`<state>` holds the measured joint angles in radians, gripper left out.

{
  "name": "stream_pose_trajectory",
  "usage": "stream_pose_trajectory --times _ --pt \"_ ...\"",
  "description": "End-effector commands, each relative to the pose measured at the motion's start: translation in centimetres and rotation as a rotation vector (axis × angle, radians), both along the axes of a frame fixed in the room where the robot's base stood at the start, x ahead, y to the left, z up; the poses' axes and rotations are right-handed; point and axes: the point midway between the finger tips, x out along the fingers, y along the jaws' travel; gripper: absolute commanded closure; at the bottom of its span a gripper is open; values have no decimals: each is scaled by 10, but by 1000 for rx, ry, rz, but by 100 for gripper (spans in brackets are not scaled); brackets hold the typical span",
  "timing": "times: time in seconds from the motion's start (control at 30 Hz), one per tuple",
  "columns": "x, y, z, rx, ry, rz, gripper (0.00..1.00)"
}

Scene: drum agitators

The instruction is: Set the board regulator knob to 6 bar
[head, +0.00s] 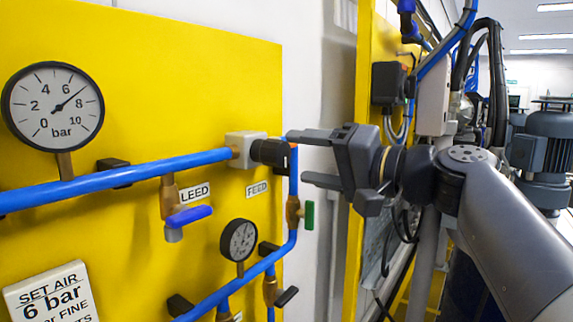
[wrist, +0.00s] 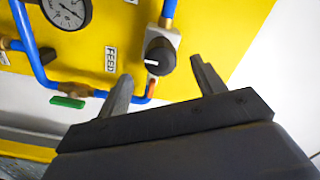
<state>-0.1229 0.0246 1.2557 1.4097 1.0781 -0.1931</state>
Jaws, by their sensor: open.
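The regulator is a pale block (head: 242,147) on the blue pipe, with a black knob (head: 268,153) facing right towards my gripper (head: 297,158). In the wrist view the round knob (wrist: 161,51) shows a white mark at its lower left. My gripper (wrist: 160,70) is open and empty, with the knob beyond and roughly between its fingertips. The fingers look apart from the knob; the exact gap is hard to judge. The large gauge (head: 53,107) has its needle between 6 and 8, near 7 bar. A sign (head: 55,295) reads "SET AIR 6 bar".
A blue-handled valve (head: 189,215) marked LEED and a green-handled valve (head: 309,215) are below the regulator. A smaller gauge (head: 239,240) is on the lower pipe. The yellow board (head: 150,60) ends just right of the knob. A second yellow panel and motors stand at right.

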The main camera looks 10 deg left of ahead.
Motion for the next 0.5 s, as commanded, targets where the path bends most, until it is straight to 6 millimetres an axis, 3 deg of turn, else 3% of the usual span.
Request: stream_pose_trajectory --times 0.2,0.5 --pt "-11 -29 -1 1 -1 -3 35" --pt "-17 -40 0 0 0 1 35"
